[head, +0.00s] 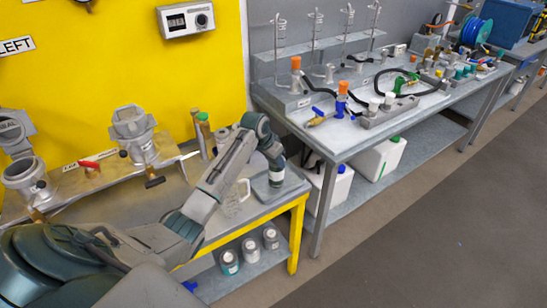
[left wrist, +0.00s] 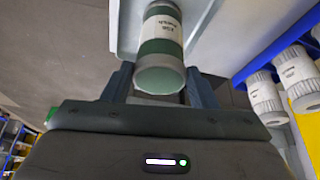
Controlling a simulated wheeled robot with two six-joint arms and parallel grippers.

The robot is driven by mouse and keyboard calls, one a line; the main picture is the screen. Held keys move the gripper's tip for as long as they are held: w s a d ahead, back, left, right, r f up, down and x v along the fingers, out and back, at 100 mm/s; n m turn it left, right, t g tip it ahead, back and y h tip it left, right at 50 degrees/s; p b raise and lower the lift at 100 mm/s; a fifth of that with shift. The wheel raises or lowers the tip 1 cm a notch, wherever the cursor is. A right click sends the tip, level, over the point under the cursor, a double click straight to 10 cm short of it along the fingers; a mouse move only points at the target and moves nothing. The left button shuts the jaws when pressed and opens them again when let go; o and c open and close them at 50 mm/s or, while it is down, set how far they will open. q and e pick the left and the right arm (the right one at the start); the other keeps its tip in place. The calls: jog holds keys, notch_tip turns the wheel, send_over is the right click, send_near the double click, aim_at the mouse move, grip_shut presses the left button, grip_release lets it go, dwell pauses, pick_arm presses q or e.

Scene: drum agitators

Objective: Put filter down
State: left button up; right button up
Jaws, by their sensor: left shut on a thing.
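The filter is a short cylinder (left wrist: 161,48) with a white label and green bands; in the left wrist view it sits between the two fingers of my left gripper (left wrist: 161,84). The gripper is shut on it. In the head view my left gripper (head: 275,172) points down over a grey tray (head: 296,184) at the right end of the yellow-framed bench. The filter is mostly hidden there by the gripper. A pale surface (left wrist: 215,22) lies right behind the filter in the wrist view; I cannot tell whether they touch. My right gripper is not in view.
A clear jug (head: 235,200) stands left of the tray. Bottles (head: 204,128) and valve fittings (head: 135,135) stand further left. A long grey bench (head: 330,140) with hoses and fittings is to the right.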

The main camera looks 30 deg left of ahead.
pick_arm(q)
jog(key=o, duration=1.2)
jog(key=shift+f, duration=0.1)
jog(key=shift+o, duration=0.2)
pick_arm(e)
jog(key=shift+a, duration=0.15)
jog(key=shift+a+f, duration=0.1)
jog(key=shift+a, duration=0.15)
pick_arm(q)
jog(key=b+v, duration=0.2)
jog(key=v, duration=1)
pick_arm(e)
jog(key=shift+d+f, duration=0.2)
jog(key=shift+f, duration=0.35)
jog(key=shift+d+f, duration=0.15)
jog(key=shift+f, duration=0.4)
